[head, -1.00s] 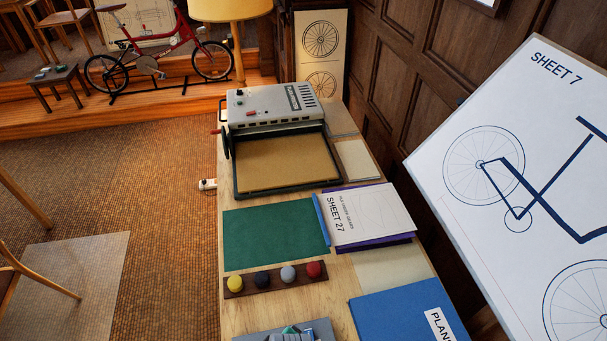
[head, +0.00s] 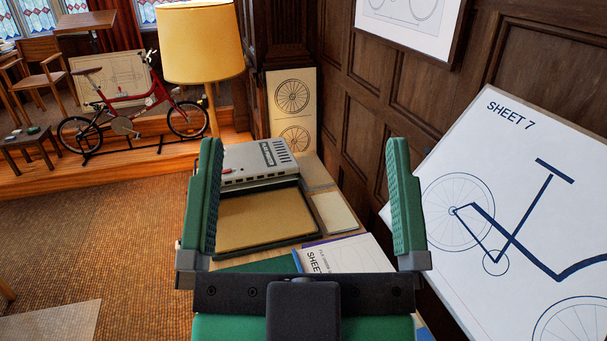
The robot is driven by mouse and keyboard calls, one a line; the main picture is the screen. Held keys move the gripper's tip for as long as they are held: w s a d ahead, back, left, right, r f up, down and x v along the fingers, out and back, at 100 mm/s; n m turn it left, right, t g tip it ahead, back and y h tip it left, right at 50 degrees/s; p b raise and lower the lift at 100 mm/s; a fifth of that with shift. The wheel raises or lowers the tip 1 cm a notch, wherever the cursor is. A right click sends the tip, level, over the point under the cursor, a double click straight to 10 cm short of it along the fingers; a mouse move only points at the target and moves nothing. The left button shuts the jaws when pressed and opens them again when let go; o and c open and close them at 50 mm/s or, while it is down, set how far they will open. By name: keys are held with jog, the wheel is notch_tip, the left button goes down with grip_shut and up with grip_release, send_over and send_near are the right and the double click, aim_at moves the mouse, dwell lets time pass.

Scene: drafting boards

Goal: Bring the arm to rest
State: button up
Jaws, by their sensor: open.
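The white sheet marked SHEET (head: 362,254) is partly covered by the gripper. The row of coloured knobs is hidden.
A slanted drawing board marked SHEET 7 (head: 515,215) stands close on the right, along the panelled wall (head: 345,110). A red bicycle (head: 130,110) and a yellow lamp (head: 200,45) stand on the step at the back left.

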notch_tip(320, 180, up, 12)
jog(key=p, duration=1.2)
jog(key=shift+r, duration=0.25)
jog(key=shift+w+a, duration=0.1)
